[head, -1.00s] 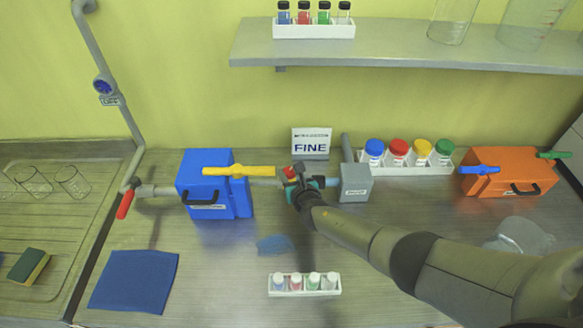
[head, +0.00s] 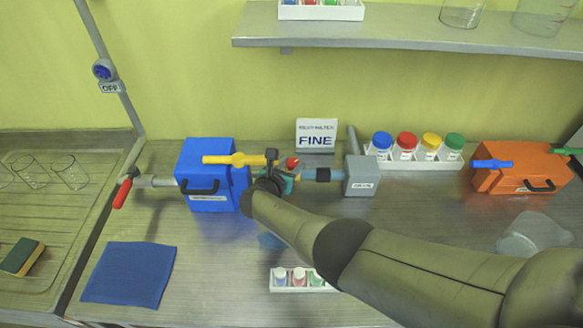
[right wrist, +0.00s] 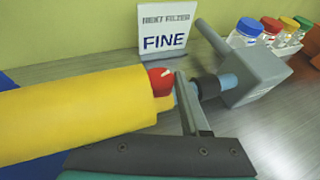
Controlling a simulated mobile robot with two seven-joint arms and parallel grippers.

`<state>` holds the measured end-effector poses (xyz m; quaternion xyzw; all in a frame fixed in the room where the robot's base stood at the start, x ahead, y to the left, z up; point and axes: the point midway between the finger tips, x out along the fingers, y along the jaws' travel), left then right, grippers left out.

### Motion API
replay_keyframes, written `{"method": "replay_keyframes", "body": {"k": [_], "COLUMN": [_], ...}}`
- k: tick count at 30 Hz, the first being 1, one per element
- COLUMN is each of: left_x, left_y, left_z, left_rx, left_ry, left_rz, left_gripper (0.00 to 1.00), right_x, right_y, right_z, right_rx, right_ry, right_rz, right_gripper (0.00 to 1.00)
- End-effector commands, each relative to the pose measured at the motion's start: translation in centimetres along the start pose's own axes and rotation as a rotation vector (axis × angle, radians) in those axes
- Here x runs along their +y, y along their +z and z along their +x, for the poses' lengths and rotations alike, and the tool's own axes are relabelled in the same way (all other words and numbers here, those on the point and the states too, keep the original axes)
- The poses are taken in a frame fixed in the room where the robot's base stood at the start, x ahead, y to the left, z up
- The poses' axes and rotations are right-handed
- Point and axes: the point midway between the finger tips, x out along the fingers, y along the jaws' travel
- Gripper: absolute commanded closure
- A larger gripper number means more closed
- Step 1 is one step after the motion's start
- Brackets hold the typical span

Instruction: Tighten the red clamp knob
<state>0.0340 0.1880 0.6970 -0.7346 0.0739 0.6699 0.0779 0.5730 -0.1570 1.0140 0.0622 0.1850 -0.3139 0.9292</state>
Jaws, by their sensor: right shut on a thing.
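The red clamp knob (head: 292,162) sits on the teal clamp (head: 290,182) between the blue box and the grey box. My right gripper (head: 283,165) is at the knob and shut on it, with a dark finger upright on the knob's left in the head view. In the right wrist view, the knob (right wrist: 161,81) shows a pale mark on its top. A grey finger stands just right of it there. The yellow lever (right wrist: 80,108) crosses close in front and hides part of the knob and the other finger. My left gripper is out of view.
The yellow lever (head: 236,160) reaches from the blue box (head: 209,184) toward my gripper. The grey box (head: 361,178) stands right of the clamp, with a FINE sign (head: 317,135) behind. My forearm partly covers a white vial rack (head: 290,288). A blue cloth (head: 130,274) lies front left.

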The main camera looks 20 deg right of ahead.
Motion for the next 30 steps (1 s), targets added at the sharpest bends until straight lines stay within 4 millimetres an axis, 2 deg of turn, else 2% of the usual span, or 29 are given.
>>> {"method": "replay_keyframes", "body": {"k": [14,15,22,30], "left_x": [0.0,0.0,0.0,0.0], "left_y": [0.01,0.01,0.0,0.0], "left_z": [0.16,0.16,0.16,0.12], "left_rx": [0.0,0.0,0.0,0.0], "left_ry": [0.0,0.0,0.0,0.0], "left_rz": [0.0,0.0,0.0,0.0], "left_gripper": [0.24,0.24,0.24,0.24], "right_x": [-0.06,-0.05,-0.02,-0.04], "right_y": [0.05,0.05,0.07,0.11], "right_z": [0.06,0.06,0.05,0.05], "right_rx": [0.0,0.0,0.0,0.0], "right_ry": [-0.013,-0.012,-0.011,-0.011], "right_rz": [0.006,0.006,0.006,0.005], "right_gripper": [1.0,0.5,0.24,0.24]}}
